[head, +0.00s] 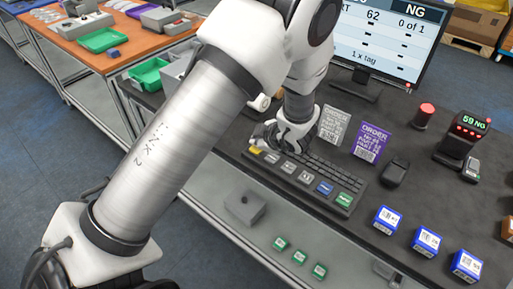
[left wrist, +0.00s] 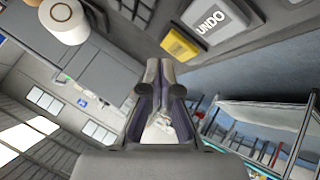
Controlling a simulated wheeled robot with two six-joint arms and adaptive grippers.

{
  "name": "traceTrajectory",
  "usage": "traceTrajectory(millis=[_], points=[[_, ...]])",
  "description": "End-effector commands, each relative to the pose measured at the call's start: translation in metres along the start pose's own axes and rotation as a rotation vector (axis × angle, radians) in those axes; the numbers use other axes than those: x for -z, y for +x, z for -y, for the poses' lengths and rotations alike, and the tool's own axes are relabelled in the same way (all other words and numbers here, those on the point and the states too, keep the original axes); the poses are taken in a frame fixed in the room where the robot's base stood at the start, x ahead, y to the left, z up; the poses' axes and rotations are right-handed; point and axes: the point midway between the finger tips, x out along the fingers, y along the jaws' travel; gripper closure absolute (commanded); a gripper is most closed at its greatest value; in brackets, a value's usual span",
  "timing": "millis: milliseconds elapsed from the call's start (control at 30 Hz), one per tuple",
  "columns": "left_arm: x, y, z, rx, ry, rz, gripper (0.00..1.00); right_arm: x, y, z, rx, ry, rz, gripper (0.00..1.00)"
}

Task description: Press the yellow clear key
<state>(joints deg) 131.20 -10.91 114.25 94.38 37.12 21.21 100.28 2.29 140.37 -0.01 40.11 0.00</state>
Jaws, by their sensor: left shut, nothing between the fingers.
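The yellow key (head: 255,150) sits at the left end of the front row of large keys on the dark keyboard (head: 318,165). My left gripper (head: 268,140) is over this end of the keyboard, right beside the yellow key and partly covering it. In the left wrist view the yellow key (left wrist: 180,45) lies just beyond the closed fingertips (left wrist: 165,72), beside a grey key marked UNDO (left wrist: 212,22). The fingers are together with nothing between them. I cannot tell whether they touch the key. My right gripper is not in view.
White keys (head: 288,166), a blue key (head: 325,187) and a green key (head: 344,199) continue the row. A purple order card (head: 371,143) and a grey card (head: 334,125) stand behind the keyboard. Several blue boxes (head: 427,240) lie to the right. The monitor (head: 390,45) reads NG.

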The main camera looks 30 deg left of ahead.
Motion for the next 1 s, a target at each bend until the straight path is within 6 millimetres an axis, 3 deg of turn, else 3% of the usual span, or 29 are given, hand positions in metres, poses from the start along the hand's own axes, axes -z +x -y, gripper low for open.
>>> traceTrajectory(millis=[1000], points=[[-0.0042,0.0058,0.0043,0.0,-0.001,0.0,1.0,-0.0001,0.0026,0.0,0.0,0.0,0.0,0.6]])
